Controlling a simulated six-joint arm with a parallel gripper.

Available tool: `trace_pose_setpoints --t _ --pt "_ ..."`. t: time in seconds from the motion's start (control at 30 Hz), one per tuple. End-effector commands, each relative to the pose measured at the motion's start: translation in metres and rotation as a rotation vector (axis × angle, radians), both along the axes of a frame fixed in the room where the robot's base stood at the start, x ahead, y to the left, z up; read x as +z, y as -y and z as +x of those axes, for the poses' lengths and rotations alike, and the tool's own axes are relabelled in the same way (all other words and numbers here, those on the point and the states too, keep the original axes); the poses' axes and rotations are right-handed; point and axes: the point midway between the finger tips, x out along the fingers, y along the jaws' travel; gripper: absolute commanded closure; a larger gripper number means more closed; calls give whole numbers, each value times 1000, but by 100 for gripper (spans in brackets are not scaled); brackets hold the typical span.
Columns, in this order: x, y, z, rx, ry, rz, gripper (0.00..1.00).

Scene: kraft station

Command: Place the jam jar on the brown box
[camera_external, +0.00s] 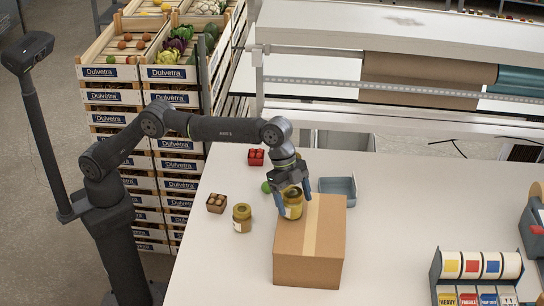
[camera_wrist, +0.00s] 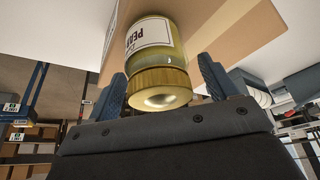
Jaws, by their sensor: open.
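A glass jar with a gold lid and yellowish contents (camera_external: 292,203) is upright at the back left part of the brown box's top. It also shows in the wrist view (camera_wrist: 157,55), with a white label partly readable as "PEA". The brown cardboard box (camera_external: 309,255) is closed with a tape strip and stands on the white table. My gripper (camera_external: 293,205) points down with its fingers around this jar. In the wrist view the fingers (camera_wrist: 165,82) are open on either side of the lid. A similar jar (camera_external: 242,218) stands on the table left of the box.
A grey-blue tray (camera_external: 338,188) stands behind the box. A label dispenser rack (camera_external: 480,266) is at front right. The table right of the box is clear.

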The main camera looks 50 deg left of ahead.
Motion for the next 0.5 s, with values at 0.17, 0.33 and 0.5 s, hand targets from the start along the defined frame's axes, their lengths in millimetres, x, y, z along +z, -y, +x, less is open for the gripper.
trace_pose_setpoints --t 0.17,0.33,0.5 --pt "8 -2 0 0 1 -1 21" --pt "37 -13 0 1 2 -4 21" --pt "73 -28 0 1 2 -4 21"
